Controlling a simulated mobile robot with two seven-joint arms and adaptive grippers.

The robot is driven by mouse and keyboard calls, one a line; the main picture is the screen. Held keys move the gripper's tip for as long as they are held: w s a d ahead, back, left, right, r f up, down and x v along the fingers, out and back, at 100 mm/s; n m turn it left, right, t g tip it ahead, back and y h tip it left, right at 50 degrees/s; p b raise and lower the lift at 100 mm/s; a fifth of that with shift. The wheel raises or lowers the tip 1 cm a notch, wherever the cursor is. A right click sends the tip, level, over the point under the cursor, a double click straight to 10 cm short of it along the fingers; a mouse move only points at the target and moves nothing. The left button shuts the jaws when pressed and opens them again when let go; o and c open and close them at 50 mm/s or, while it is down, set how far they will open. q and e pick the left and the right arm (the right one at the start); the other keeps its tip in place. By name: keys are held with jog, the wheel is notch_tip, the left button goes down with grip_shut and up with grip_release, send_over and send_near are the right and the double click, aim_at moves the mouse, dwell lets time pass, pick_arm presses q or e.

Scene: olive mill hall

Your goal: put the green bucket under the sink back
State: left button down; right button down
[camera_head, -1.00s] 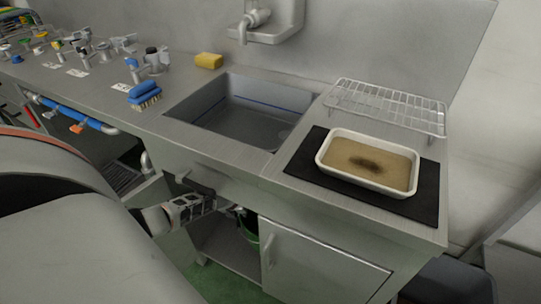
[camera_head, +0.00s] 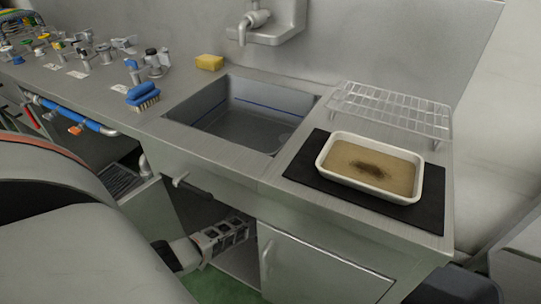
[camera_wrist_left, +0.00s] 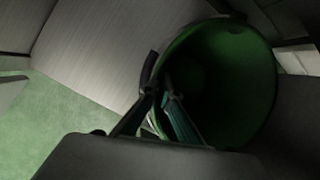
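The green bucket (camera_wrist_left: 215,85) fills the right half of the left wrist view, its open mouth and dark inside facing the camera. My left gripper's fingers (camera_wrist_left: 160,90) come together at the near left side of its rim, one finger outside and one across the mouth; they look closed on the rim. In the head view my left gripper (camera_head: 237,230) reaches into the open compartment under the sink (camera_head: 240,115); its fingertips are dark and the bucket is hidden there. My right gripper does not show.
A closed cabinet door (camera_head: 320,270) stands right of the opening. The counter above carries a tray of brown liquid (camera_head: 330,172) on a black mat (camera_head: 430,212), a wire rack (camera_head: 390,110), a blue brush (camera_head: 143,92) and a yellow sponge (camera_head: 209,62).

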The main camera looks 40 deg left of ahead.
pick_arm(q)
jog(key=shift+w+d+r, duration=0.1)
jog(key=shift+w, duration=0.05)
jog(key=c, duration=2.3)
grip_release()
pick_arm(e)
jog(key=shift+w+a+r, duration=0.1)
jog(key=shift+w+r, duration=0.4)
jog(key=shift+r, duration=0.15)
